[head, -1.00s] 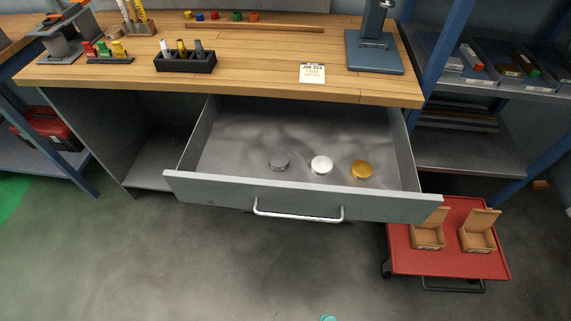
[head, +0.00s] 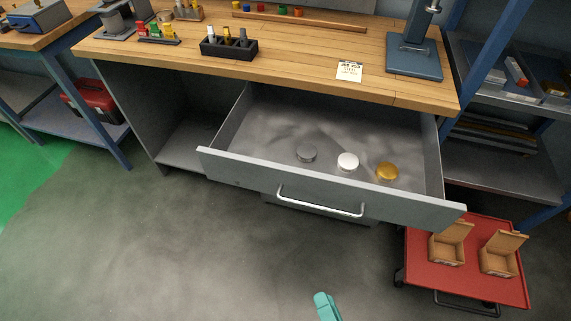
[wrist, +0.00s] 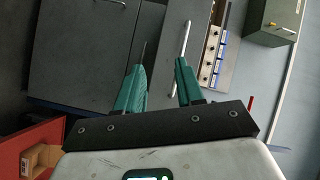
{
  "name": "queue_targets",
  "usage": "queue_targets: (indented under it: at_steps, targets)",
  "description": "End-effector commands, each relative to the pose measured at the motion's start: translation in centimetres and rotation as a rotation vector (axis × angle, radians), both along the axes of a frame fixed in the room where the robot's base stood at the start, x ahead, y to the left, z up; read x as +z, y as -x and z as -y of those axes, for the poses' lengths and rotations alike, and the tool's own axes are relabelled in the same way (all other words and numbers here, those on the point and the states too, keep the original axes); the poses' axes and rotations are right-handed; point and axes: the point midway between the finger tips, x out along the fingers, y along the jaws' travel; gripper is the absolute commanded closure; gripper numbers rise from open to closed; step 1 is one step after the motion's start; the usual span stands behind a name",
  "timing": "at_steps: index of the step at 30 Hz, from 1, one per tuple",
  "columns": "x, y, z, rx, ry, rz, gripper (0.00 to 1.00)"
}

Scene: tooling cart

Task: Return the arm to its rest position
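My gripper (wrist: 162,78) shows two teal fingers standing apart in the wrist view, with nothing between them. One teal part of it (head: 326,307) pokes up at the bottom edge of the head view, over bare floor in front of the drawer. The rest of my arm is out of that view. The grey drawer (head: 330,190) stands pulled out below the bench.
A red cart (head: 470,280) with two open boxes stands right of the drawer. The wooden bench top (head: 290,65) holds tool racks, a note and a blue press stand (head: 414,60). Blue shelving is at the right. The floor (head: 160,250) in front and left is clear.

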Motion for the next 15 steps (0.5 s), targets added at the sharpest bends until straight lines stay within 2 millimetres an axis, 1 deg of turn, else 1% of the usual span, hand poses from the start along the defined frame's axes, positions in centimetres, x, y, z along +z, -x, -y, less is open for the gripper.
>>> queue_targets:
  at_steps: [1, 3, 5, 8, 11, 15]
  targets:
    - [-0.1, -0.8, 0.1, 0.02, 0.051, -0.024, 0.63]
    - [-0.7, -1.7, 0.4, 0.059, 0.14, -0.074, 0.63]
    - [-1.2, -2.4, 0.9, 0.098, 0.227, -0.124, 0.63]
    - [-2.1, -3.2, 2.0, 0.162, 0.371, -0.215, 0.63]
    - [-2.8, -3.5, 3.6, 0.225, 0.508, -0.312, 0.63]
    - [-3.5, -3.0, 6.6, 0.311, 0.686, -0.46, 0.63]
